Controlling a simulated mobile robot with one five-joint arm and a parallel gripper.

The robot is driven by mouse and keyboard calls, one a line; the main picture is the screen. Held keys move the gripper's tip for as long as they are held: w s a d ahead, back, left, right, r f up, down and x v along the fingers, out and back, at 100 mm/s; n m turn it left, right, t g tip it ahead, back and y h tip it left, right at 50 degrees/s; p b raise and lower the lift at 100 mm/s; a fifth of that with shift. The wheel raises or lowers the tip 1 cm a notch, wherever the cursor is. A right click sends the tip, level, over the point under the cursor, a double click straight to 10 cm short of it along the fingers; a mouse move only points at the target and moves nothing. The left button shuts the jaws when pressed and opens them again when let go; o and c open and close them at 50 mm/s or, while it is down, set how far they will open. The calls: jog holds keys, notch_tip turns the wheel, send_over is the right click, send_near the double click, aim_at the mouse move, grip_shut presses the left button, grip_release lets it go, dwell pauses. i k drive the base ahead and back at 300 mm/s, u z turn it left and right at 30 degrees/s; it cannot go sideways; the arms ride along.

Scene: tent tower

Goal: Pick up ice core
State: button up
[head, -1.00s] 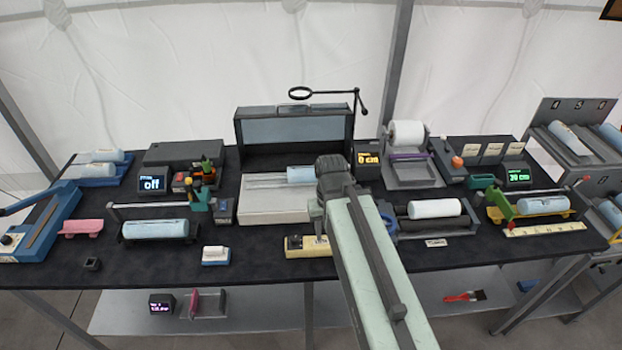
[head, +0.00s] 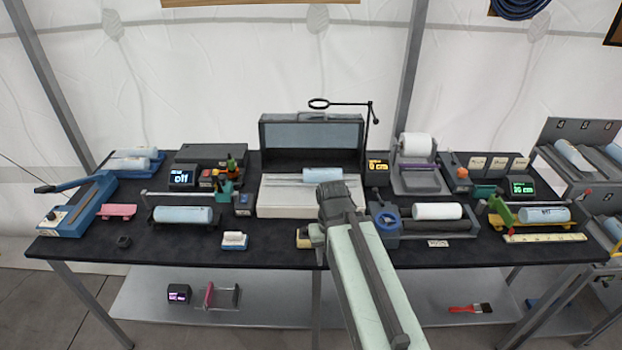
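Several pale blue ice cores are in view. One core (head: 322,174) lies on the white tray (head: 282,206) in front of the open dark case. Another core (head: 184,215) rests in a black cradle at left. A marked core (head: 543,215) lies on a yellow stand at right. More cores (head: 130,162) lie on a blue rack at the far left. A white roll (head: 437,211) lies on a dark roller stand. My gripper (head: 332,196) is over the table's middle, just below the tray core in the picture. Its fingers are hidden, so its opening cannot be told.
A grey numbered rack (head: 572,128) with cores stands at the far right. A magnifier (head: 319,103) on an arm rises behind the case. The dark table (head: 270,250) is crowded, with free strips along its front edge. A lower shelf (head: 400,295) holds small items.

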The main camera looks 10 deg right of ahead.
aim_at(310, 174)
jog(key=u, duration=3.05)
jog(key=k, duration=1)
jog(key=z, duration=1.2)
jog(key=i, duration=1)
jog(key=u, duration=0.05)
